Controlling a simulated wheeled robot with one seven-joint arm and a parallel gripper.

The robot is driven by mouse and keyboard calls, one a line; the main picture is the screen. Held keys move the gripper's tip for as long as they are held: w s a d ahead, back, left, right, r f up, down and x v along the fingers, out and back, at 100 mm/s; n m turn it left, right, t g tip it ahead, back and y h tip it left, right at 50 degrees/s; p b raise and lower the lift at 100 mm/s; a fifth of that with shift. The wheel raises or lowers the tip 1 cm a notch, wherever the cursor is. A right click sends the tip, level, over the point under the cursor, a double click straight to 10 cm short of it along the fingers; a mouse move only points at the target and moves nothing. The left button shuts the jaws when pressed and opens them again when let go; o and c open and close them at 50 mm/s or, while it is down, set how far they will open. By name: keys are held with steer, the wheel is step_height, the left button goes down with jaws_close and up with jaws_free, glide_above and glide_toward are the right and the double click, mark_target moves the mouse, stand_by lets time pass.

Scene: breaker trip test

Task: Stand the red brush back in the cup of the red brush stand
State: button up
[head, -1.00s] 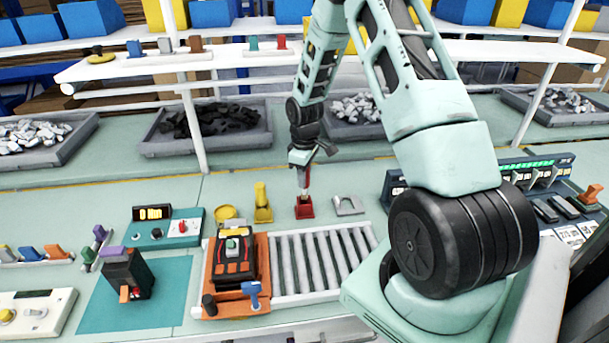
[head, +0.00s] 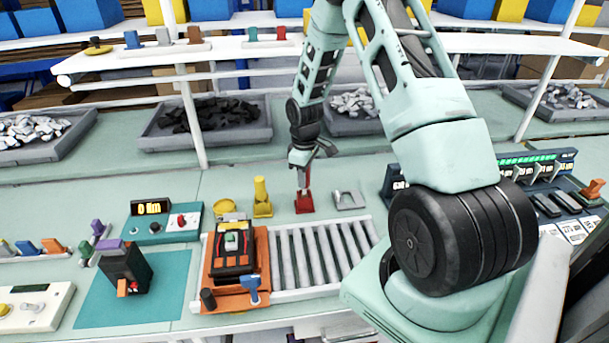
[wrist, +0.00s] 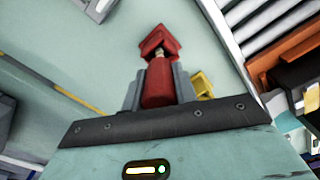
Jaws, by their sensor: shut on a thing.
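The red brush (wrist: 157,84) is upright in my gripper (wrist: 157,88), its red handle between the two grey fingers in the wrist view. A short pale metal band shows past the handle, right at the red brush stand (wrist: 160,42). In the head view my gripper (head: 303,160) is above the red stand (head: 305,204), with the brush pointing down at it. The brush's lower end meets the stand in the picture; the bristles are hidden, and I cannot tell how deep they are in the cup.
A yellow stand (head: 262,200) is close left of the red one, and a grey bracket-like piece (head: 348,200) close right. A roller conveyor (head: 318,258) with an orange fixture (head: 262,245) lies in front. Grey bins (head: 205,145) stand behind.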

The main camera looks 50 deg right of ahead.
steer(key=shift+f+b, duration=0.9)
steer(key=shift+f, duration=0.55)
steer(key=o, duration=1.1)
steer(key=shift+r, duration=0.1)
steer(key=shift+c, duration=0.2)
step_height(320, 180, up, 17)
steer(key=b, duration=0.3)
steer(key=shift+r, duration=0.2)
